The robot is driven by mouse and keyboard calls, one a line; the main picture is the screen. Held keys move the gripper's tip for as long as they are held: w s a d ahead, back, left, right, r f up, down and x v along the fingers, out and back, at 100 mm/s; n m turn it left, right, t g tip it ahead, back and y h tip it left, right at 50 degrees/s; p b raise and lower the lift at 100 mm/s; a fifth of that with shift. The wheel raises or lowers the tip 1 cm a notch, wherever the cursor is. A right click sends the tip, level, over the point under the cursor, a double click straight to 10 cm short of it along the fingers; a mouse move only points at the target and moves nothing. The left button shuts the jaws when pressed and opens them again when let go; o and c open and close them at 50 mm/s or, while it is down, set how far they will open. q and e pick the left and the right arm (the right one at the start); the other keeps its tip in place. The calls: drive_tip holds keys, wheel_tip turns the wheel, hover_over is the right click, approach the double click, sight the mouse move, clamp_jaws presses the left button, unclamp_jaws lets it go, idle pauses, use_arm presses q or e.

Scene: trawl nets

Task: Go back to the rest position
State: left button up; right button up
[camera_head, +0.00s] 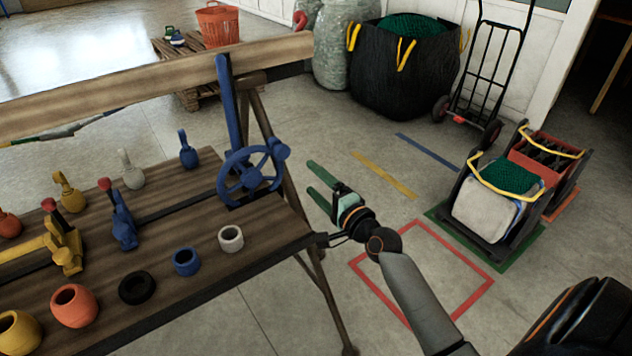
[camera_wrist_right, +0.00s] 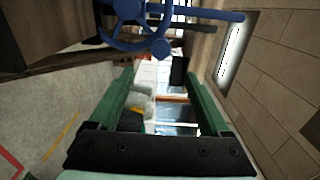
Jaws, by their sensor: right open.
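My right gripper (camera_head: 322,187) has green fingers and is open and empty. In the head view it hangs in the air just right of the wooden bench (camera_head: 185,275), near the blue handwheel (camera_head: 250,176). In the right wrist view the two green fingers (camera_wrist_right: 160,100) stand apart with nothing between them. The blue handwheel also shows there (camera_wrist_right: 135,22), at the top, beyond the gripper and apart from it. My left gripper is not in the head view.
The bench holds several coloured rings, shackle-like pieces and blue and yellow clamps. A red floor square (camera_head: 422,268) is empty. Loaded carriers (camera_head: 495,200) stand at the right. A black bag (camera_head: 405,75) and a hand truck (camera_head: 492,70) stand at the back.

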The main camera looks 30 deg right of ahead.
idle(0.4)
drive_tip(key=s+a+f+n+g+p, duration=0.2)
drive_tip(key=s+a+f+n, duration=0.3)
drive_tip(key=s, duration=0.3)
drive_tip(key=s+a+f+n+g+y+p, duration=0.1)
drive_tip(key=s+a+f+n+g+p, duration=0.1)
drive_tip(key=s+a+f+n+g, duration=0.2)
drive_tip(key=s+a+f+n+g+p, duration=0.2)
drive_tip(key=s+a+f+n, duration=0.5)
drive_tip(key=s, duration=0.7)
wheel_tip(320, 180, down, 3)
drive_tip(key=n, duration=0.4)
drive_tip(key=shift+a+r+g+y+p, duration=0.15)
drive_tip(key=shift+g+y+p, duration=0.15)
drive_tip(key=shift+g+y, duration=0.1)
